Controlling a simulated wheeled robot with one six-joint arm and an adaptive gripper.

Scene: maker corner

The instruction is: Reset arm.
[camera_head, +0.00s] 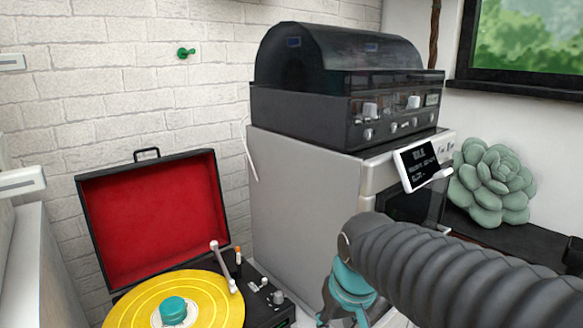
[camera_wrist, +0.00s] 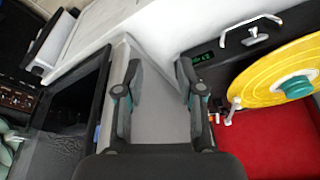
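My gripper (camera_wrist: 158,65) shows in the wrist view with its two dark and teal fingers spread apart. Nothing is between them. In the head view, my gripper (camera_head: 345,298) points down in front of the grey cabinet, partly cut off by the bottom edge. My grey ribbed arm comes in from the lower right and hides part of the cabinet front. The fingers appear apart from the surrounding things.
A record player (camera_head: 272,292) with a yellow record (camera_head: 222,308) and open red-lined lid (camera_head: 155,220) stands left of my gripper. A black domed device (camera_head: 300,108) sits on the grey cabinet (camera_head: 290,200). A small dark display (camera_head: 418,165) and a green succulent (camera_head: 490,180) are at right.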

